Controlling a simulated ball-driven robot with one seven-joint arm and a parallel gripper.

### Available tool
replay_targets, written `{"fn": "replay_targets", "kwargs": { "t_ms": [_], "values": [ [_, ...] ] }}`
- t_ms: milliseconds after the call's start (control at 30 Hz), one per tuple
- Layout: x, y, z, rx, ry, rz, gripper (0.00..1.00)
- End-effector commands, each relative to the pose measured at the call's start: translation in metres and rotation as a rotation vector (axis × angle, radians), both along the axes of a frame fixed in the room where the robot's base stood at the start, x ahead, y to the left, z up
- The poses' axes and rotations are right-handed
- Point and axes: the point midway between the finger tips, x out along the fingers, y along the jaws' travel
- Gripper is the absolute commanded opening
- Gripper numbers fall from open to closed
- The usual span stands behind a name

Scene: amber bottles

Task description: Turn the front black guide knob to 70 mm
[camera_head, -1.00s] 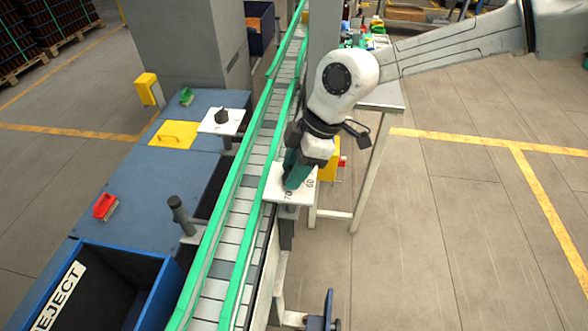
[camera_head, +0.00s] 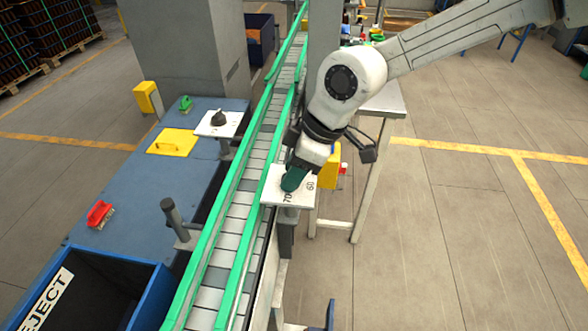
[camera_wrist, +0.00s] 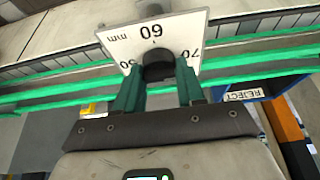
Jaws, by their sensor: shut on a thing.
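The front black guide knob (camera_wrist: 158,66) shows in the wrist view, between my two green fingers. It sits on a white scale plate (camera_wrist: 190,30) marked 50, 60 and 70 mm. The 60 is at the top middle of that view, the 70 to the right and the 50 partly hidden at the left. My gripper (camera_wrist: 158,84) is shut on the knob. In the head view my gripper (camera_head: 293,180) is on the white plate (camera_head: 270,195) at the conveyor's right side and hides the knob. I cannot tell where the knob's pointer stands.
The conveyor (camera_head: 232,217) with green rails runs beside the plate. A second black knob (camera_head: 219,118) sits on another white plate across it. A dark post (camera_head: 175,217), a blue reject bin (camera_head: 150,300) and a grey-topped table (camera_head: 388,102) stand nearby. Open floor lies right.

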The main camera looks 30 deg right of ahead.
Motion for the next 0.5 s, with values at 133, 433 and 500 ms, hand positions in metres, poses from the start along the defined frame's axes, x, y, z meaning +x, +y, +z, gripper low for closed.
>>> {"fn": "replay_targets", "kwargs": {
  "t_ms": [133,433,500],
  "values": [
    [0.0005,-0.0003,-0.0001,-0.001,-0.001,0.0,0.44],
    [0.0001,-0.0002,-0.0001,0.0,0.0,0.001,0.64],
    [0.0001,-0.0001,-0.0002,0.0,0.0,0.001,0.64]
  ]
}}
